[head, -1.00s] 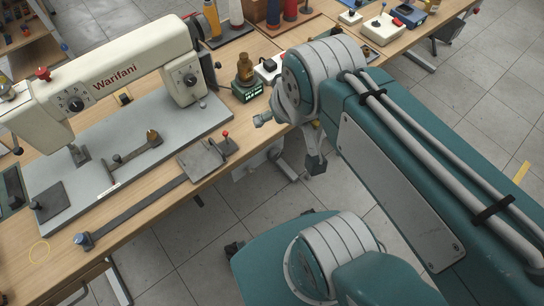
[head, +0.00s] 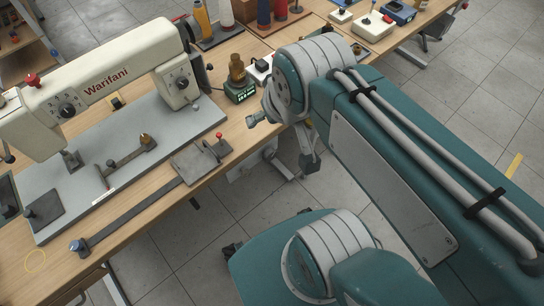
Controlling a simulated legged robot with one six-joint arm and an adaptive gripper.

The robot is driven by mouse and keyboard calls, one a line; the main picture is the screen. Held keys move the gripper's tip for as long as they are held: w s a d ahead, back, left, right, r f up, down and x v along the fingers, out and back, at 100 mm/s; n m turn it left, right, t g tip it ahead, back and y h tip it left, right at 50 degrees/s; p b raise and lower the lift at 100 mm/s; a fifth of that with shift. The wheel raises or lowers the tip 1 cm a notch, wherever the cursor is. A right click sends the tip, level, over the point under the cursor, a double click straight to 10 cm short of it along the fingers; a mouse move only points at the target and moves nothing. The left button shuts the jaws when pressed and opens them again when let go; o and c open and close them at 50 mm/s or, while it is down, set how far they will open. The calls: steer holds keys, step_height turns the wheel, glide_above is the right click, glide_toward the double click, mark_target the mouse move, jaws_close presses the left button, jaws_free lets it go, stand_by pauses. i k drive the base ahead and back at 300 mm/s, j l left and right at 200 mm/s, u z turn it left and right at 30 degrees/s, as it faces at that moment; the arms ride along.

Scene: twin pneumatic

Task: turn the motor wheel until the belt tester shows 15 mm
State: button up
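A small dark box (head: 240,93) with green lit digits stands near the table's front edge, under a brass-coloured piece. It may be the belt tester, but its digits are too small to read. A cream sewing machine marked Warifani (head: 105,82) stands to its left on a grey plate (head: 110,190). I cannot pick out a motor wheel. My arm's wrist end (head: 290,110) is just right of the box and in front of the table edge. Small parts of my gripper (head: 284,140) may show below it, but the fingers cannot be made out, nor whether they hold anything.
A long dark strip (head: 130,215) lies along the wooden table's front, with a flat grey plate (head: 194,160) at its far end. Thread cones (head: 202,20) and small boxes (head: 373,28) stand farther back.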

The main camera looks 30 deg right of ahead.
mark_target(270, 154)
steer(key=k+l, duration=0.45)
steer(key=l, duration=0.25)
steer(key=k+l, duration=0.25)
steer(key=l, duration=0.15)
